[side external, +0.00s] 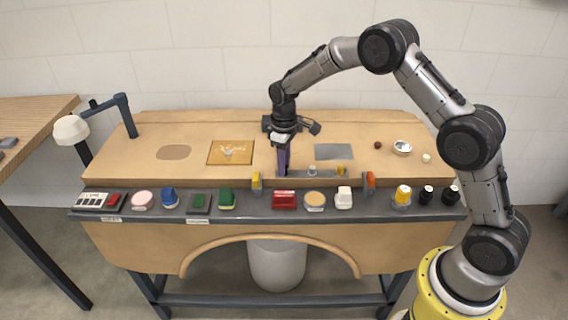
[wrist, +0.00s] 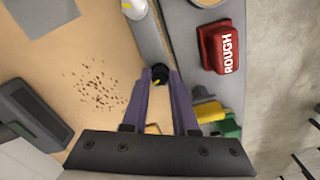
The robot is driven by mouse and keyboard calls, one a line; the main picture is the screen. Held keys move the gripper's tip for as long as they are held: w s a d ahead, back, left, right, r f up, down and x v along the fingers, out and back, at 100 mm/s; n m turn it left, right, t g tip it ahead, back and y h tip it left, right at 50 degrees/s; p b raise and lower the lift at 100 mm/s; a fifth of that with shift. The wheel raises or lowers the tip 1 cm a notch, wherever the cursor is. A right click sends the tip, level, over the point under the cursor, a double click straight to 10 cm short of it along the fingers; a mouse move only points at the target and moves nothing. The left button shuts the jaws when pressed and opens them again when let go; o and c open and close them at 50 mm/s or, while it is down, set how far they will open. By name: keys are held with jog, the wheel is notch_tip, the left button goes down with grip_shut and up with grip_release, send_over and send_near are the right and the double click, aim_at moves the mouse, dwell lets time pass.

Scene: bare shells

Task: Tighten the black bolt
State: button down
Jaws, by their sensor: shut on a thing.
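The black bolt (wrist: 159,74) shows in the wrist view as a small round black head with a yellow mark. It sits between the tips of my purple fingers (wrist: 161,82), which are shut on it. In the side view my gripper (side external: 282,172) points straight down at the left end of a grey strip (side external: 326,173) on the workbench. There the black bolt is hidden or too small to make out behind the fingers. A white bolt (side external: 312,170) and a yellow bolt (side external: 341,171) stand on the strip to the right of my gripper.
A front ledge (side external: 255,207) carries several coloured blocks and knobs, including a red block marked ROUGH (wrist: 222,48). A yellow-topped clamp (side external: 257,181) stands left of my gripper, an orange one (side external: 370,180) to the right. A wooden panel (side external: 216,158) and grey sheet (side external: 333,152) lie behind.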

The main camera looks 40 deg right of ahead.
jog(key=m, duration=0.5)
jog(key=shift+r+m, duration=0.1)
jog(key=shift+m, duration=2.4)
jog(key=c, duration=0.7)
grip_release()
notch_tip(320, 180, up, 14)
jog(key=shift+f, duration=0.1)
